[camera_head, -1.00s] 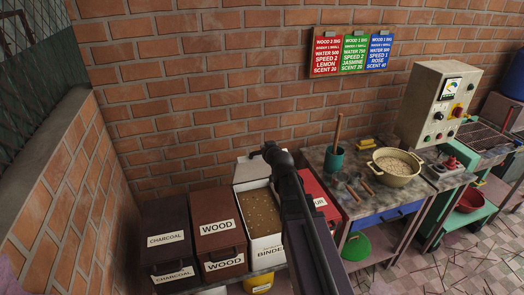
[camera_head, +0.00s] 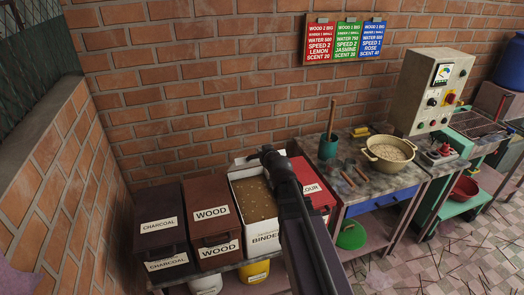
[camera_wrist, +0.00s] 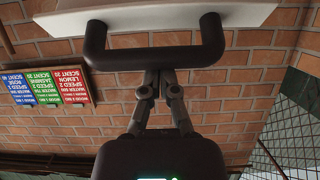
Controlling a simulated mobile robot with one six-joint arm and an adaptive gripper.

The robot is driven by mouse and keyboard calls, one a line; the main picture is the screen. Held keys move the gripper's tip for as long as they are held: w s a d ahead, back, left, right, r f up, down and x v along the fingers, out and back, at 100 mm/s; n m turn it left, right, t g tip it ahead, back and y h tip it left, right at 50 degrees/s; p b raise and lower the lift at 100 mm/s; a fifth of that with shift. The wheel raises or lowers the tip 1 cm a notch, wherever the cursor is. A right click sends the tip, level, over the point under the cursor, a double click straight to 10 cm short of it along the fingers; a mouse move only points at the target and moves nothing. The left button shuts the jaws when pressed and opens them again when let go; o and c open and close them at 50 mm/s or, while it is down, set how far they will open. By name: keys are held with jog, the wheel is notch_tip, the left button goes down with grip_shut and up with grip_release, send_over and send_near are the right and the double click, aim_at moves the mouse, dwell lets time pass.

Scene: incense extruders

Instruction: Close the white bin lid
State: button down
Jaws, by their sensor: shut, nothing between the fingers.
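The white bin (camera_head: 264,238), labelled BINDER, stands open with a brown, grainy filling showing. A narrow part of its white lid (camera_head: 240,161) shows raised at the back of the bin, partly hidden by my arm. In the wrist view the white lid (camera_wrist: 160,20) is a slanted panel with a dark U-shaped handle (camera_wrist: 155,57). My gripper (camera_wrist: 159,74) is shut and empty, its fingertips right at the handle's bar. I cannot tell whether they touch it. In the head view my wrist is over the back of the bin and the fingertips are hidden.
Dark charcoal (camera_head: 161,219) and brown wood (camera_head: 211,211) bins stand closed on the left. A red flour bin (camera_head: 314,185) is close on the right, partly behind my arm. A work table (camera_head: 372,180) with a bowl (camera_head: 388,152) stands further right. A brick wall is behind.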

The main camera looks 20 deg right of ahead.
dwell(0.4)
